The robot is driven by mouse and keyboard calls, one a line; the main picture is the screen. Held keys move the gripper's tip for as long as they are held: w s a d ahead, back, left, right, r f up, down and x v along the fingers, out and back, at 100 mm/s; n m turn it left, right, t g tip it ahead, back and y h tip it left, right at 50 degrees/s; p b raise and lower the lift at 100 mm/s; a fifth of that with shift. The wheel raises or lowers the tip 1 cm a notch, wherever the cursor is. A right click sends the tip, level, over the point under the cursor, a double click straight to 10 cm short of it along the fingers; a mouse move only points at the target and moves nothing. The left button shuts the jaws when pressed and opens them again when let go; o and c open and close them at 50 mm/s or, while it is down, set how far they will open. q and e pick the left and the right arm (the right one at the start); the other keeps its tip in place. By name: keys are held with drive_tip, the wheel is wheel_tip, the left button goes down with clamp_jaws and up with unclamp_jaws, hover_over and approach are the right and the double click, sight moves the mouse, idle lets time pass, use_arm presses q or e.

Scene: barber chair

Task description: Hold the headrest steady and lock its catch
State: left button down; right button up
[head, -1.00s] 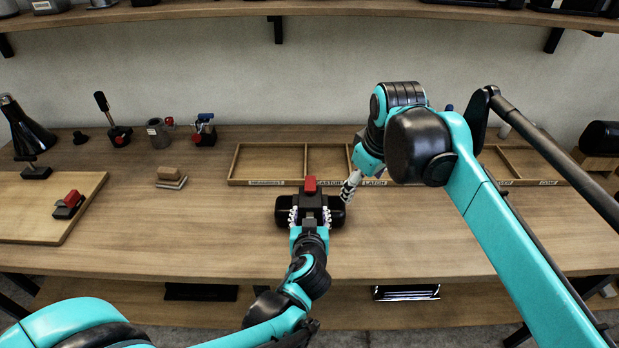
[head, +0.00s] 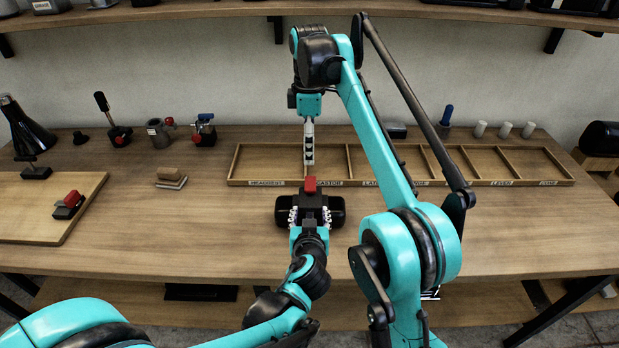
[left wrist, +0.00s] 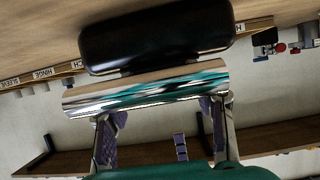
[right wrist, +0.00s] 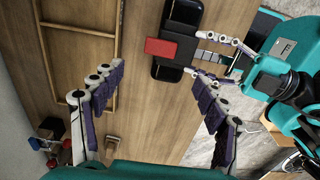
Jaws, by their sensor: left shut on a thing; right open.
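The black padded headrest (head: 336,211) is at the middle of the workbench, and its red catch (head: 310,184) stands up at the top centre. My left gripper (head: 310,212) is shut on the headrest from the front. In the left wrist view a shiny metal bar (left wrist: 150,90) spans between its fingers, with the black pad (left wrist: 155,38) beyond. My right gripper (head: 309,165) points down just behind the headrest, apart from the catch. In the right wrist view its fingers (right wrist: 158,92) are spread and empty; the red catch (right wrist: 168,48) lies ahead.
A labelled wooden compartment tray (head: 270,182) lies behind the headrest, below my right gripper. A board (head: 35,215) with another red-levered part (head: 68,204) lies at the left. The bench front is mostly clear.

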sight(310, 183)
wheel_tip(310, 183, down, 11)
drive_tip(key=shift+f, duration=0.1)
idle(0.3)
drive_tip(key=c, duration=1.2)
